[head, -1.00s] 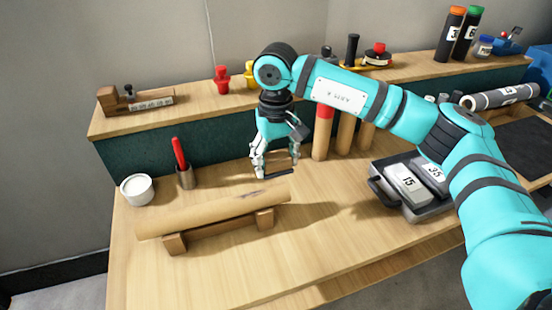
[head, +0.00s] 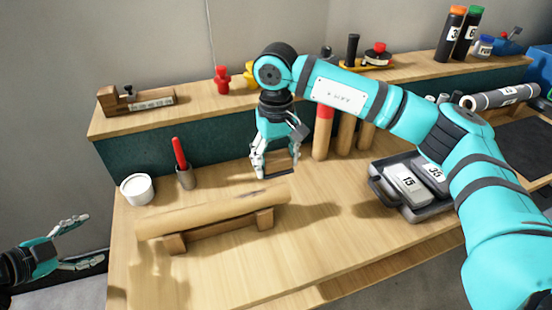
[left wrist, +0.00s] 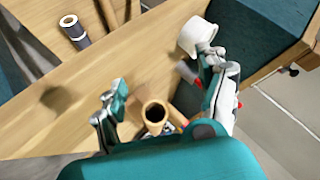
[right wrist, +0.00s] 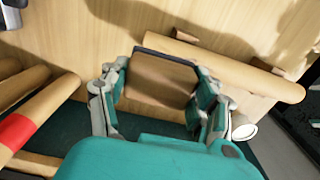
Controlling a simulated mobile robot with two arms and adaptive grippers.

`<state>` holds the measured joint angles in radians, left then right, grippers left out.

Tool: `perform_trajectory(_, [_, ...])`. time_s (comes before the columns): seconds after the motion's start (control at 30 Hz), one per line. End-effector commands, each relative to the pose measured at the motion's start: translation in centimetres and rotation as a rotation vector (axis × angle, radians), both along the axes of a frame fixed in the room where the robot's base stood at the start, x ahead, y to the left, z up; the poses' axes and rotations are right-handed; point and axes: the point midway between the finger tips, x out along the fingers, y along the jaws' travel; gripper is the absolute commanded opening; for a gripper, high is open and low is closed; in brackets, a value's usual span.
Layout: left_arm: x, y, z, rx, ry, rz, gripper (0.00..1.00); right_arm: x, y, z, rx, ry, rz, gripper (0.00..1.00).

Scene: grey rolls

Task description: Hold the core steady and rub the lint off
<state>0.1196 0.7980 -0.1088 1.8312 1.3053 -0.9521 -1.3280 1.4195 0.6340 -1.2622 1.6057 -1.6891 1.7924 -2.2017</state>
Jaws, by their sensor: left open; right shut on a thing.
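The core is a brown cardboard tube (head: 205,213) lying tilted on a wooden cradle (head: 220,233), with dark marks near its right part. My left gripper (head: 85,242) is open and empty, left of the bench and apart from the core. The left wrist view shows the core's hollow end (left wrist: 155,113) between the spread fingers, farther off. My right gripper (head: 277,168) is shut on a flat brown block with a dark edge (right wrist: 158,80), behind the core's right end. In the right wrist view the core (right wrist: 235,68) lies beyond the block, apparently not touching it.
A white cup (head: 137,189) and a red-handled tool in a holder (head: 182,165) stand behind the core's left end. Upright rolls (head: 322,135) stand right of my right gripper. A grey tray with weights (head: 410,190) sits farther right. The bench front is clear.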

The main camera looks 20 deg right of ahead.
Motion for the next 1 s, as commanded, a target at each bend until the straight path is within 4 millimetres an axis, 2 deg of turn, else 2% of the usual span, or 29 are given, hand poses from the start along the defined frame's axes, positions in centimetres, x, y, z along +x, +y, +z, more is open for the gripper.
perform_trajectory(0.03, [-0.9, -1.1, 1.6, 0.008, -0.019, -0.065, 0.75, 0.0, 0.0, 0.0, 0.0, 0.0, 0.0, 0.38])
perform_trajectory(0.13, [-2.7, -3.0, 3.9, 0.016, -0.042, -0.177, 0.75, 0.0, 0.0, 0.0, 0.0, 0.0, 0.0, 0.38])
perform_trajectory(0.23, [-4.2, -4.4, 5.3, 0.021, -0.058, -0.26, 0.75, 0.0, 0.0, 0.0, 0.0, 0.0, 0.0, 0.38])
perform_trajectory(0.37, [-5.3, -5.3, 6.2, 0.024, -0.065, -0.316, 0.75, 0.0, 0.0, 0.0, 0.0, 0.0, 0.0, 0.38])
perform_trajectory(0.57, [-5.0, -6.4, 5.7, 0.02, -0.068, -0.329, 0.75, 0.0, 0.0, 0.0, 0.0, 0.0, 0.0, 0.38])
perform_trajectory(1.0, [-2.2, -11.0, 2.1, 0.019, -0.067, -0.327, 0.75, 0.0, 0.0, 0.0, 0.0, 0.0, 0.0, 0.38])
